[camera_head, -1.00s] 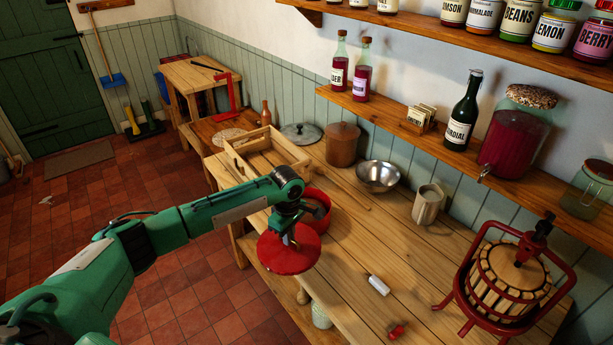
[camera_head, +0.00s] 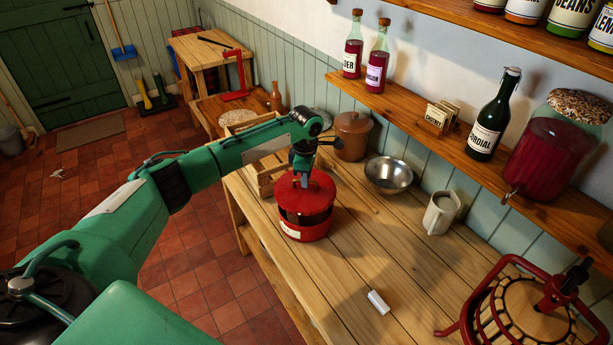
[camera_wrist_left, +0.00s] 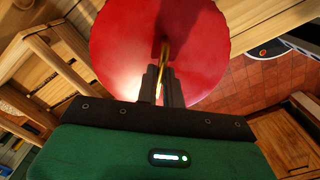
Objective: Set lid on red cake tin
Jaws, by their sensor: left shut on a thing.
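The red lid (camera_head: 320,190) is held by its handle in my left gripper (camera_head: 301,178), which is shut on it. The red cake tin (camera_head: 310,234) stands on the wooden table, directly under the lid in the head view. A dark gap shows between the lid's edge and the front of the tin, so the lid appears to be above the rim. In the left wrist view the round lid (camera_wrist_left: 120,45) spreads out beyond my shut left gripper (camera_wrist_left: 163,85), with a brass-coloured handle between the fingers. The lid hides the tin there. My right gripper is not in view.
A wooden crate (camera_head: 264,184) stands just behind the tin. A brown canister (camera_head: 352,137), a metal bowl (camera_head: 388,174) and a pale jug (camera_head: 440,214) stand along the wall. A small white object (camera_head: 378,302) lies in front. A press (camera_head: 525,310) is at the right.

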